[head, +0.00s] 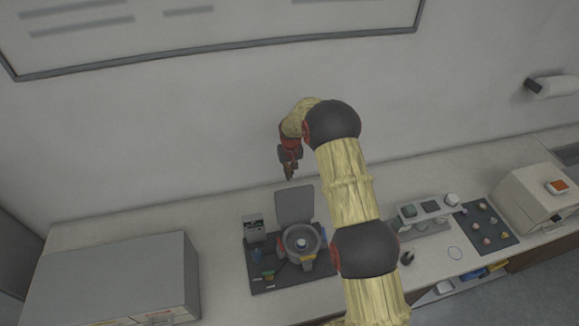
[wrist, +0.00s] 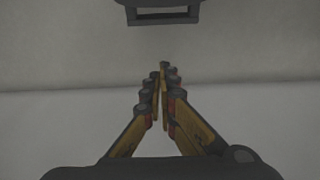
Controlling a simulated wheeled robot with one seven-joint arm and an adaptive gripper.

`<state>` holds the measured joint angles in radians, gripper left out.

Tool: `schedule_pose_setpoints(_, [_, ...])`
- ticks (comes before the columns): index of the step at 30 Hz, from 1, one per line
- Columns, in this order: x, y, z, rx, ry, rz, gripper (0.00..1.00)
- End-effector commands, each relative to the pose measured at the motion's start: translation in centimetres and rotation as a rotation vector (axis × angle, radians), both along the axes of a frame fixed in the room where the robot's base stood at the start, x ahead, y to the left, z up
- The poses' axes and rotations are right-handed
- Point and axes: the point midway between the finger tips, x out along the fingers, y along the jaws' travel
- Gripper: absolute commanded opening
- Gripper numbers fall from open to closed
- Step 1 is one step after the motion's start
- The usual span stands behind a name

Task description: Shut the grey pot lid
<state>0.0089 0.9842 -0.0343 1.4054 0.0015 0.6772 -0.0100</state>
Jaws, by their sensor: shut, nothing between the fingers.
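The grey pot lid (head: 294,205) stands open, roughly upright, at the back of the round grey pot (head: 301,241) of the mounting press. The pot sits on a dark base plate (head: 262,281) on the bench. My gripper (head: 289,178) is above and just behind the top edge of the lid, apart from it as far as I can tell. In the wrist view my gripper (wrist: 163,70) has its fingers together with nothing between them. A dark grey bracket-shaped part (wrist: 162,14) shows at the top edge of the wrist view; I cannot tell what it belongs to.
A grey box (head: 120,277) stands at the left of the bench. A dark mat with several small pieces (head: 486,223) and a cream machine (head: 535,200) are at the right. A wall (head: 150,130) rises behind the bench. The bench left of the press's back is clear.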

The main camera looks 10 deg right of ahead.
Motion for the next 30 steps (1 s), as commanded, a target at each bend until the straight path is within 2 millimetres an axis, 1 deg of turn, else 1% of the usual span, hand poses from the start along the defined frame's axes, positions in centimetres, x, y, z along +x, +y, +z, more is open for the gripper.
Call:
schedule_pose_setpoints(1, [0.0,0.0,-0.8,0.0,0.003,0.0,0.0])
schedule_pose_setpoints(3, [0.2,0.0,-1.8,0.0,0.001,0.0,0.0])
schedule_pose_setpoints(6, [0.2,0.0,-2.8,0.0,0.0,0.0,0.0])
schedule_pose_setpoints(8, [-0.7,0.0,-2.3,0.0,-0.001,0.0,0.0])
schedule_pose_setpoints(12, [-2.3,0.0,-2.0,0.0,0.0,0.0,0.0])
schedule_pose_setpoints(16, [-3.2,0.0,-1.9,0.0,0.0,0.0,0.0])
schedule_pose_setpoints(20, [-3.6,0.0,-1.9,0.0,0.0,0.0,0.0])
schedule_pose_setpoints(30, [-3.6,0.0,-2.0,0.0,-0.002,0.0,0.0])
